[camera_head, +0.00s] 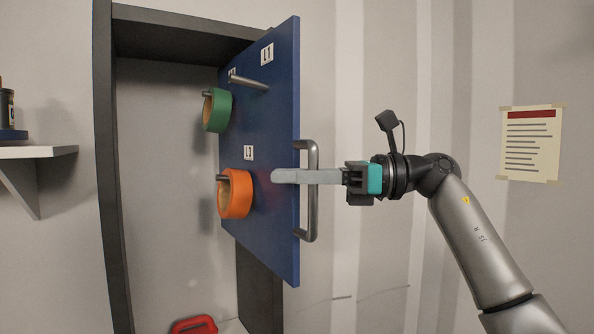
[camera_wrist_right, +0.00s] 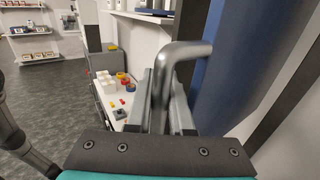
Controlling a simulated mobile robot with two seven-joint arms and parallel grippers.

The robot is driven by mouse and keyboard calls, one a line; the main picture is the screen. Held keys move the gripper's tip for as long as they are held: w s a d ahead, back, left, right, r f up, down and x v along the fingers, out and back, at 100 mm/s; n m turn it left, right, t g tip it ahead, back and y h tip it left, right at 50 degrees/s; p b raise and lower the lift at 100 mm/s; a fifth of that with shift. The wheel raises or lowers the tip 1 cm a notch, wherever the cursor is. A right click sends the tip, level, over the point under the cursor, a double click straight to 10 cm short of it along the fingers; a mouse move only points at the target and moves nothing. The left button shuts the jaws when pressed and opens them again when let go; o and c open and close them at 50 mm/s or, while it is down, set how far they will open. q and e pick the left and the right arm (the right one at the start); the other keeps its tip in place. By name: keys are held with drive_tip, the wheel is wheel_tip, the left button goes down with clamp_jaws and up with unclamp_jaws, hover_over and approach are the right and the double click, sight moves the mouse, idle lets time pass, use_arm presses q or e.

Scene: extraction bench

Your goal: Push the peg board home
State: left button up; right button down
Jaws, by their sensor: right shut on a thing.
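The blue peg board (camera_head: 270,215) stands swung out from a dark cabinet frame in the head view, like a partly open door. It bears pegs, a green ring (camera_head: 217,111) and an orange ring (camera_head: 237,194). A grey bar handle (camera_head: 312,220) is on its right edge. My right gripper (camera_head: 295,177) is at the handle's middle, shut on it. In the right wrist view the handle (camera_wrist_right: 170,75) passes between the two fingers, and the board (camera_wrist_right: 232,65) is at the right. My left gripper is not in view.
The dark cabinet frame (camera_head: 112,200) surrounds an opening left of the board. A red object (camera_head: 195,325) lies low inside it. A white shelf (camera_head: 35,152) is at the far left. A notice (camera_head: 530,143) hangs on the right wall.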

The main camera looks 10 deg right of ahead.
drive_tip(key=shift+s, duration=0.1)
drive_tip(key=c, duration=0.8)
unclamp_jaws()
drive_tip(key=shift+d, duration=0.1)
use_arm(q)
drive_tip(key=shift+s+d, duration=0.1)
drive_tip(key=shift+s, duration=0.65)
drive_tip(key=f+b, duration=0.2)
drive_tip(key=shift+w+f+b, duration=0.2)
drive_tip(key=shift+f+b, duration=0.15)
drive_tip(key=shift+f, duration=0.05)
use_arm(e)
drive_tip(key=s+d, duration=0.1)
drive_tip(key=d, duration=0.4)
drive_tip(key=s+d, duration=0.1)
drive_tip(key=d, duration=0.4)
drive_tip(key=s+d, duration=0.1)
drive_tip(key=d, duration=0.4)
